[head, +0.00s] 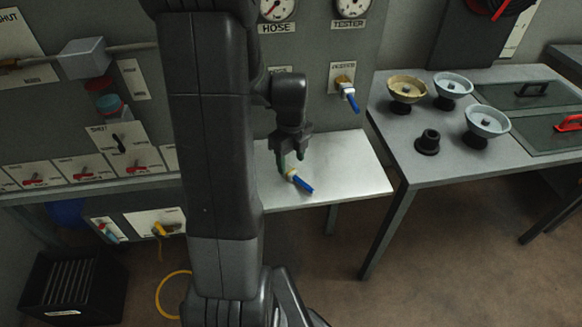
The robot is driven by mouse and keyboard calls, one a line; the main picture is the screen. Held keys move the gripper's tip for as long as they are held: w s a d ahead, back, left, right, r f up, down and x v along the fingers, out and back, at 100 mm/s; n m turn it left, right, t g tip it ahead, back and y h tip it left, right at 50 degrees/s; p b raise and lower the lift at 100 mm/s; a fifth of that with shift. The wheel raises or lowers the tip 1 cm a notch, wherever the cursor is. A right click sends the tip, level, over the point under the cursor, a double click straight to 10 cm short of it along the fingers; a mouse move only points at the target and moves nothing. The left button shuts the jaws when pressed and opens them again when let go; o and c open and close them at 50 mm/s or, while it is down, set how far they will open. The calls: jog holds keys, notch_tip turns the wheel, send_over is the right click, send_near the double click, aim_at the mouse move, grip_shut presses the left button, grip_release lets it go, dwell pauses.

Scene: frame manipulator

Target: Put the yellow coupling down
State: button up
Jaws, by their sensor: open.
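A small coupling (291,174) with a pale yellowish end and a blue handle (303,184) lies on the light metal shelf below the panel. My gripper (290,160) points down just above its pale end. The jaws are open, and one finger reaches down beside the pale end. I cannot tell whether a finger touches it. My own arm hides the shelf's left part.
A yellow fitting with a blue lever (346,89) sits on the panel above the shelf (350,178). A grey table (400,150) on the right bears several bowls and a black round part (428,141). The shelf's right part is clear.

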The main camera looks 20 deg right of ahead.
aim_at(291, 170)
notch_tip(291, 170, up, 7)
jog(key=shift+r, duration=0.15)
dwell(0.4)
notch_tip(291, 170, down, 12)
jog(key=shift+f+b, duration=0.2)
jog(key=shift+b, duration=0.1)
jog(key=shift+r, duration=1.6)
